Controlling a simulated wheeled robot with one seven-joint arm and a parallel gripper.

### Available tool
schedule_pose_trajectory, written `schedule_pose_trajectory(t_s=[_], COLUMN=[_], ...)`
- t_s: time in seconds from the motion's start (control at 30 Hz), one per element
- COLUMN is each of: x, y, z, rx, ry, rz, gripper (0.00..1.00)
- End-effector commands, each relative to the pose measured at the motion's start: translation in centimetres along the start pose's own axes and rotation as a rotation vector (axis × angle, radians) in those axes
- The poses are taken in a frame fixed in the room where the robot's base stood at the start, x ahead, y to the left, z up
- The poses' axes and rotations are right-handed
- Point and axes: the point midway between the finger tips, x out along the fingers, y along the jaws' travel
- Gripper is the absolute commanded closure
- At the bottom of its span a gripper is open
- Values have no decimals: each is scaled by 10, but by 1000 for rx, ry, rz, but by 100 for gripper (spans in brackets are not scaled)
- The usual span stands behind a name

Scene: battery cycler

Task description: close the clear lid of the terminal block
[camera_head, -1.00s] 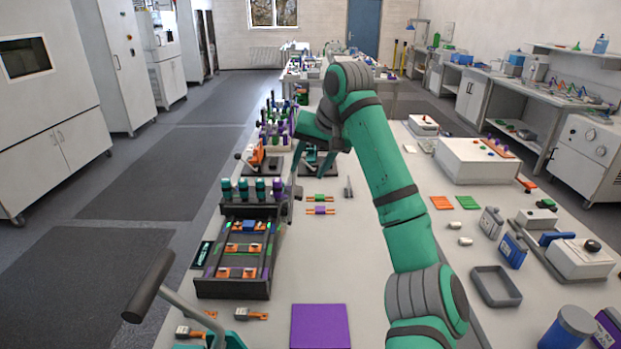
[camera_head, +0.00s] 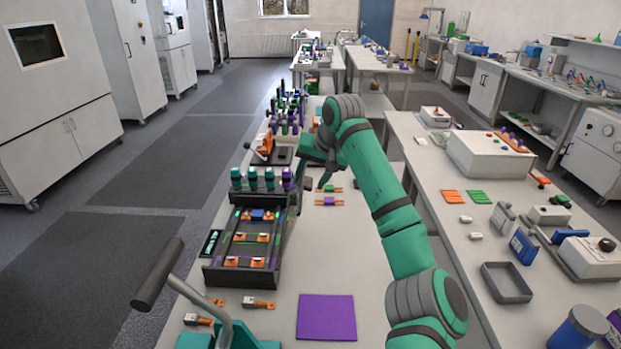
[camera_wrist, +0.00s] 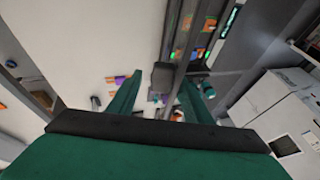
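The terminal block (camera_head: 212,275) is a long dark frame with orange terminals inside, on the left part of the bench. Teal and purple knobs (camera_head: 254,180) stand at its far end. A thin upright panel (camera_head: 284,228) along its right side may be the clear lid standing open; its outline is hard to make out.
A grey lever handle (camera_head: 160,272) rises at the near left. A purple mat (camera_head: 327,317) lies in front, with orange-ended connectors (camera_head: 258,303) beside the block. A clamp-like device (camera_head: 268,150) and a rack (camera_head: 287,112) stand beyond.

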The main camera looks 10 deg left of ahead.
Motion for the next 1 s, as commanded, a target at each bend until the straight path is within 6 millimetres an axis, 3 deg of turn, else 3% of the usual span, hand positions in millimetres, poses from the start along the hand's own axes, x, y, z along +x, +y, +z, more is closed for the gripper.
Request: schedule_pose_trajectory(t_s=[0.27, 0.47, 0.7, 1.0], x=[1, 0, -2, -2], y=[-3, 0, 4, -7], z=[0, 0, -2, -4], rx=[-3, -1, 6, 3], ry=[0, 2, 5, 3], rz=[-2, -1, 1, -2], gripper=[55, 100, 100, 100])
